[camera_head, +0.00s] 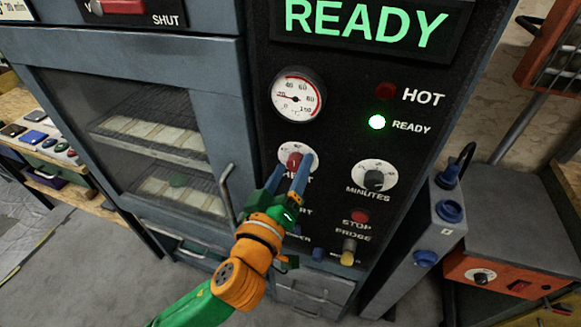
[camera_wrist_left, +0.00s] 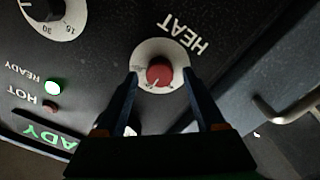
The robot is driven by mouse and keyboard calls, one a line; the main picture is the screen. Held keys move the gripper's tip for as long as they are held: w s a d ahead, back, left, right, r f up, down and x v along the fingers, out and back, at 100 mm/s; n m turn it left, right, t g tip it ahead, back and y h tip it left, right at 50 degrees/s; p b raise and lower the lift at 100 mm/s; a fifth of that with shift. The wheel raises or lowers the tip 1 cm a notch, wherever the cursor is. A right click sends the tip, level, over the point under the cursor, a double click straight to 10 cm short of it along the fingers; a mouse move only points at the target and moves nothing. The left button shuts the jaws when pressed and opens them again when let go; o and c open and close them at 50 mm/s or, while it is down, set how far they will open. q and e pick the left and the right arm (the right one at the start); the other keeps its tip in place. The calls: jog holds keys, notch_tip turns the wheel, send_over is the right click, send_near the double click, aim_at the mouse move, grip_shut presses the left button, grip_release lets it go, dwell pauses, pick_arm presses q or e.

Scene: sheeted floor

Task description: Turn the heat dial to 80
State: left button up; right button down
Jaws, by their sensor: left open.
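The heat dial is a red knob (camera_head: 294,160) on a white round scale, on the black panel below the gauge. It also shows in the left wrist view (camera_wrist_left: 159,72), with the word HEAT beside it. My left gripper (camera_head: 290,178) is open, its two blue fingers pointing at the dial from below. In the left wrist view the fingertips (camera_wrist_left: 160,80) are on either side of the knob, apart from it as far as I can see. The scale's numbers are too small to read. My right gripper is not in view.
A round gauge (camera_head: 298,94) sits above the dial. The green READY lamp (camera_head: 377,122) is lit; the HOT lamp (camera_head: 386,91) is dark red. The minutes dial (camera_head: 374,180) is to the right. A door handle (camera_head: 226,190) stands out to the left of the gripper.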

pick_arm(q)
grip_shut()
jog(key=m+p, duration=0.2)
jog(key=m, duration=0.3)
jog(key=shift+r+m, duration=0.1)
jog(key=shift+m, duration=0.3)
jog(key=m+p, duration=0.1)
jog(key=m, duration=0.3)
jog(key=shift+d, duration=0.1)
jog(key=shift+m+p, duration=0.6)
jog(key=shift+m, duration=0.5)
